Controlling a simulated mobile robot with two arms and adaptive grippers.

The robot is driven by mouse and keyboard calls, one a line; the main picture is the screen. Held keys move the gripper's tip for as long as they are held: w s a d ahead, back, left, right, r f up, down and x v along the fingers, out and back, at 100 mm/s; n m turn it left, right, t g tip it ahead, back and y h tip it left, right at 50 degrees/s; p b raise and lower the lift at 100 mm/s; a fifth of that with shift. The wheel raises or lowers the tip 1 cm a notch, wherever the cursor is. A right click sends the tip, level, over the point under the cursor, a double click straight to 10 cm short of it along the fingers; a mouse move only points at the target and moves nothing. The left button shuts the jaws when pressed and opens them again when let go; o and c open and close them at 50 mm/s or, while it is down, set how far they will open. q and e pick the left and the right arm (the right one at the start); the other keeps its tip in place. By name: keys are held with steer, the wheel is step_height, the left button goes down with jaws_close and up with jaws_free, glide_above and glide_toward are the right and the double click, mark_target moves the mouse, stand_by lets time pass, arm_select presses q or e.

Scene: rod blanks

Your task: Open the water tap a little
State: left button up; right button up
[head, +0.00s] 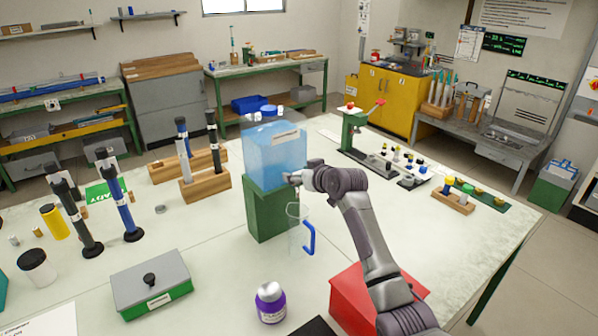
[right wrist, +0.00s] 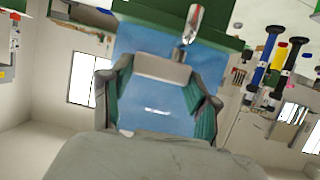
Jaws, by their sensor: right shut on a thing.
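The blue see-through water tank (head: 262,160) stands on a green stand (head: 262,215) on the table. My right gripper (head: 292,178) is at the tank's lower right front, hiding the tap in the head view. In the right wrist view, which looks upside down, the tap's metal spout (right wrist: 192,25) shows beside a pale handle piece (right wrist: 160,69). The gripper's fingers are on both sides of that piece and shut on it. A clear jug (head: 295,238) with a blue handle stands below the gripper. I cannot see whether water flows. My left gripper is not in view.
A red box (head: 350,300) is under my right forearm. A purple-labelled jar (head: 270,302) and a grey-lidded green box (head: 152,288) stand in front. Wooden racks (head: 205,188) are left of the tank. The table right of the jug is mostly clear.

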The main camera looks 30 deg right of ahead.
steer(key=m+h+p, duration=0.1)
steer(key=p, duration=0.1)
steer(key=m+h+p, duration=0.1)
steer(key=h, duration=0.1)
steer(key=shift+s+a+r+m+p, duration=0.1)
steer(key=shift+a+r+m+p, duration=0.1)
steer(key=shift+a+m+p, duration=0.15)
steer(key=shift+f+m+h+p, duration=0.15)
steer(key=shift+m+h+p, duration=0.15)
steer(key=shift+m+h, duration=0.35)
steer(key=shift+s+f+m+g+h, duration=0.1)
steer(key=shift+m+g+h, duration=0.3)
steer(key=shift+m+h, duration=0.35)
steer(key=o, duration=1.2)
steer(key=shift+c, duration=0.2)
steer(key=shift+s, duration=0.1)
steer(key=v, duration=1.2)
steer(key=shift+a, duration=0.2)
